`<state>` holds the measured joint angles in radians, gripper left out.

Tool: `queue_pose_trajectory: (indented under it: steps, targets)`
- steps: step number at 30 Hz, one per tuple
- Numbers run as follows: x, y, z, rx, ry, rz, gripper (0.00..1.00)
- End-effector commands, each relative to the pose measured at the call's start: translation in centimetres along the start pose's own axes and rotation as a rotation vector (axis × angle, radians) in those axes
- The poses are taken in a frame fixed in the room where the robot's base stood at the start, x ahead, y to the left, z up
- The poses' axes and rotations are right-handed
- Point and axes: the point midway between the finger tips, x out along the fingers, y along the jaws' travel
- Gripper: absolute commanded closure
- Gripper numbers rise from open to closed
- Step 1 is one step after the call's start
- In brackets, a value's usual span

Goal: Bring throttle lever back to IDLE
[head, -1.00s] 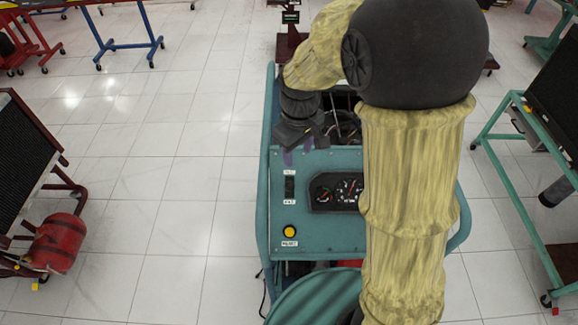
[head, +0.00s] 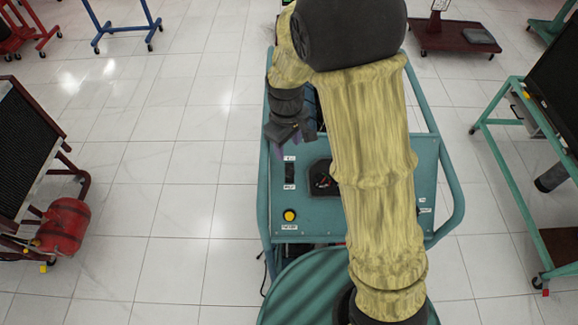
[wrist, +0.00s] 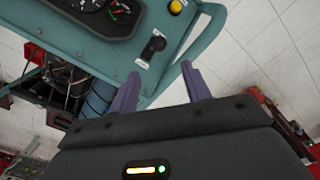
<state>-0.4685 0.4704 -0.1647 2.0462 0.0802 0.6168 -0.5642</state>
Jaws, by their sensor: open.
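The throttle lever appears to be the black lever in a dark slot on the teal engine panel (head: 263,212), between two small white labels I cannot read reliably. In the head view, the lever (head: 289,172) is on the panel's left side; in the wrist view, its black knob (wrist: 156,44) stands out from the panel. My gripper (wrist: 162,84) is open, with its two purple fingers apart and nothing between them. In the head view, my gripper (head: 290,146) is just beyond the lever, over the panel's far edge. The fingers do not appear to touch the knob.
A yellow button (head: 289,215) is on the panel below the lever. A gauge cluster (wrist: 92,12) is beside it, partly hidden by my arm in the head view. A teal tube frame (wrist: 189,50) borders the panel. Hoses and engine parts (wrist: 75,85) lie beyond its edge.

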Motion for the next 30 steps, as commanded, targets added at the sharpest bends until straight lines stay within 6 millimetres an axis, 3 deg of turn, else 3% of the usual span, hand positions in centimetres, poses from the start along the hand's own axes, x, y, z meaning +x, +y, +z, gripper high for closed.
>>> queue_pose_trajectory:
  steps: [18, 24, 30]
  targets:
    - [9.3, -0.1, 0.1, -0.002, -0.004, -0.002, 0.52]
    - [11.3, -0.1, 0.0, -0.004, -0.002, 0.0, 0.52]
    - [11.8, 0.0, 0.0, -0.001, 0.001, 0.0, 0.52]
